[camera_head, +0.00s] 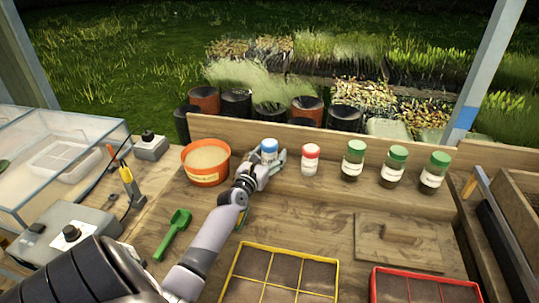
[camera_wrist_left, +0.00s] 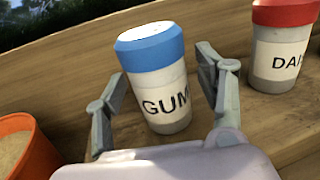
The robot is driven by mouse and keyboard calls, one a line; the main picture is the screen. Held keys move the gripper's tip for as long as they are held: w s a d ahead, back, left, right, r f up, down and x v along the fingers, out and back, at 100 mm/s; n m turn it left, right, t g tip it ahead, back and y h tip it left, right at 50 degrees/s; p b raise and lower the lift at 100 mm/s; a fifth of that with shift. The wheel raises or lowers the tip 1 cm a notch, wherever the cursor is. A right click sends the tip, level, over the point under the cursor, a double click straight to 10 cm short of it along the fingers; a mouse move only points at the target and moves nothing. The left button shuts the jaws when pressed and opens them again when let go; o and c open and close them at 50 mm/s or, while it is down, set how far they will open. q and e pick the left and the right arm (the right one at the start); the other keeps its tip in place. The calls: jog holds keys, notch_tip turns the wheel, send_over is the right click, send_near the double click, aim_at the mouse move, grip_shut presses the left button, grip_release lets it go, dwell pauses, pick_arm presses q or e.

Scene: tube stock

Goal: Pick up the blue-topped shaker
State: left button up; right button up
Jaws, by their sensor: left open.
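The blue-topped shaker (camera_head: 268,149) stands on the wooden bench near the back board, between the orange pot and the red-topped shaker. In the left wrist view the blue-topped shaker (camera_wrist_left: 156,80) has a white label reading "GUM", partly cut off by a finger. My left gripper (camera_head: 266,162) is at the shaker. In the left wrist view my left gripper (camera_wrist_left: 162,95) is open, with one finger on each side of the shaker. Small gaps seem to show beside the shaker; contact is hard to tell. My right gripper is not in view.
A red-topped shaker (camera_head: 310,160) stands close on the right, then green-topped jars (camera_head: 353,160). An orange pot (camera_head: 205,162) stands on the left. A green scoop (camera_head: 173,233), a yellow-rimmed tray (camera_head: 280,272) and a red-rimmed tray (camera_head: 425,288) lie nearer.

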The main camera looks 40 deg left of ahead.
pick_arm(q)
jog(key=shift+c, duration=0.3)
jog(key=c, duration=1.2)
